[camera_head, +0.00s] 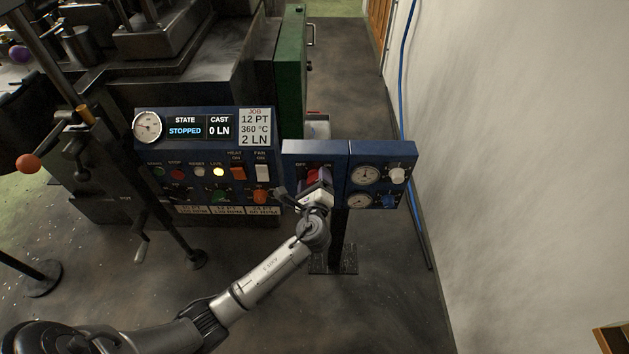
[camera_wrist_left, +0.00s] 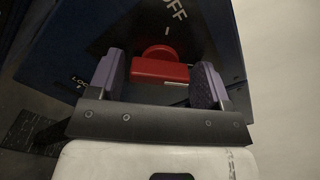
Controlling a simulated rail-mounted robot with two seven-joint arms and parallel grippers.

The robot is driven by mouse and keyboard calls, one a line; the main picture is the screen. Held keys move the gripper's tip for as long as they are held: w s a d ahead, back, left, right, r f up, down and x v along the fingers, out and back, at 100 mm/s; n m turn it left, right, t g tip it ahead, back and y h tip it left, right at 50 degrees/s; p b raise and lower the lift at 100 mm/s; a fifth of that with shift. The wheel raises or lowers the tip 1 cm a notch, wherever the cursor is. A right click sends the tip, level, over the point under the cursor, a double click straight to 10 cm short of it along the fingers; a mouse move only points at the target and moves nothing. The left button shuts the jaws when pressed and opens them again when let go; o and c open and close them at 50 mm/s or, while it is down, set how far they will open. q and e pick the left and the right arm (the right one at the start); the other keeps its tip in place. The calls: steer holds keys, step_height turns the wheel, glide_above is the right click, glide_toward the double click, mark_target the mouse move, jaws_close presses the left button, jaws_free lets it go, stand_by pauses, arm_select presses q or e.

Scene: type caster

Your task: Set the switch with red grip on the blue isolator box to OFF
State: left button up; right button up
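The blue isolator box (camera_head: 315,150) stands on a post right of the control panel. Its red-gripped switch (camera_head: 318,175) shows partly behind my left gripper (camera_head: 311,186). In the left wrist view the red grip (camera_wrist_left: 160,68) lies between the two purple finger pads of my left gripper (camera_wrist_left: 160,80), with visible gaps on both sides. The gripper is open around the grip and not closed on it. The word OFF (camera_wrist_left: 176,8) is printed on the box beyond the grip. The switch's exact position is hard to tell. My right gripper is not in view.
Right of the isolator box is a blue gauge box (camera_head: 382,160) with dials and knobs. Left is the control panel (camera_head: 205,160) with a STOPPED display, buttons and rocker switches. A white wall (camera_head: 520,150) rises at the right, with open floor before it.

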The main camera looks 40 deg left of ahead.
arm_select(q)
steer(key=c, duration=0.7)
